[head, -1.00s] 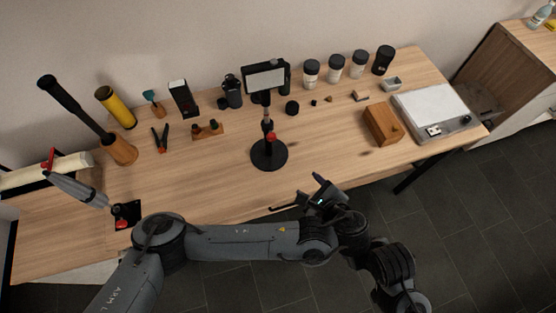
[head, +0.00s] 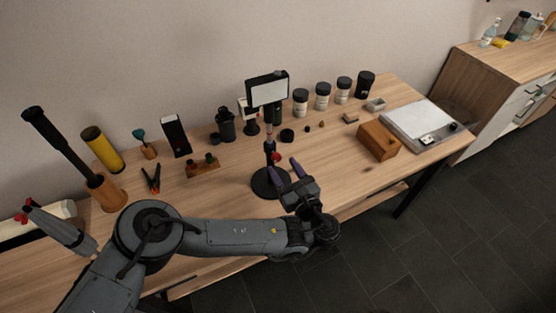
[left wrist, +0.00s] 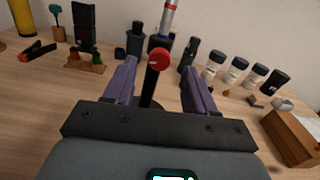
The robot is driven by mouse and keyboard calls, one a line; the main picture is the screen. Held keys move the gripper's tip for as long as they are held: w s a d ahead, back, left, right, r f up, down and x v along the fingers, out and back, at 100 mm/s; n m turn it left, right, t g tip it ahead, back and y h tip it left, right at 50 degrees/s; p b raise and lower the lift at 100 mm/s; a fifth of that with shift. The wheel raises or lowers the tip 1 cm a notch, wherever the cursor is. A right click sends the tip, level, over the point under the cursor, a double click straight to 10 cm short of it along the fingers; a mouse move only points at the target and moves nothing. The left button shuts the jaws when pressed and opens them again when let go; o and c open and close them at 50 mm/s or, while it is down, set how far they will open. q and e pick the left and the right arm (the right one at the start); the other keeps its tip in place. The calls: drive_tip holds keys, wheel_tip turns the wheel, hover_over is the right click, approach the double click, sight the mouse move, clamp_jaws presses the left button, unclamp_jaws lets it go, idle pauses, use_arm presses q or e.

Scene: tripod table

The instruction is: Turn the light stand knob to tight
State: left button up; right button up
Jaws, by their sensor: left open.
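The light stand (head: 262,183) stands on the table with a round black base, a thin post and a light panel (head: 268,91) on top. Its red knob (head: 276,157) sits on the post, low down. In the left wrist view the red knob (left wrist: 159,59) shows between the two purple fingers, nearer the camera than the stand's upper post. My left gripper (head: 283,168) is open, its fingers pointing at the post, one on each side of the knob. It also shows in the left wrist view (left wrist: 160,80). I cannot tell whether a finger touches the knob. My right gripper is not in view.
A wooden box (head: 379,141) and a white-topped device (head: 418,121) stand to the right. Several jars (head: 322,96) line the back. A black canister (head: 225,125), a wooden holder (head: 203,168) and pliers (head: 151,179) lie left of the stand.

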sight(278, 159)
use_arm(q)
drive_tip(key=shift+b+x, duration=0.35)
drive_tip(key=shift+x, duration=2)
clamp_jaws()
drive_tip(key=shift+r+m+p, duration=0.15)
drive_tip(key=shift+m+p, duration=0.15)
drive_tip(key=shift+p, duration=0.3)
drive_tip(key=shift+r+m+p, duration=0.1)
drive_tip(key=shift+m+p, duration=0.6)
drive_tip(key=shift+p, duration=0.35)
drive_tip(key=shift+m+p, duration=0.6)
drive_tip(key=shift+m, duration=0.1)
drive_tip(key=shift+f+m, duration=0.3)
drive_tip(key=shift+m, duration=0.1)
unclamp_jaws()
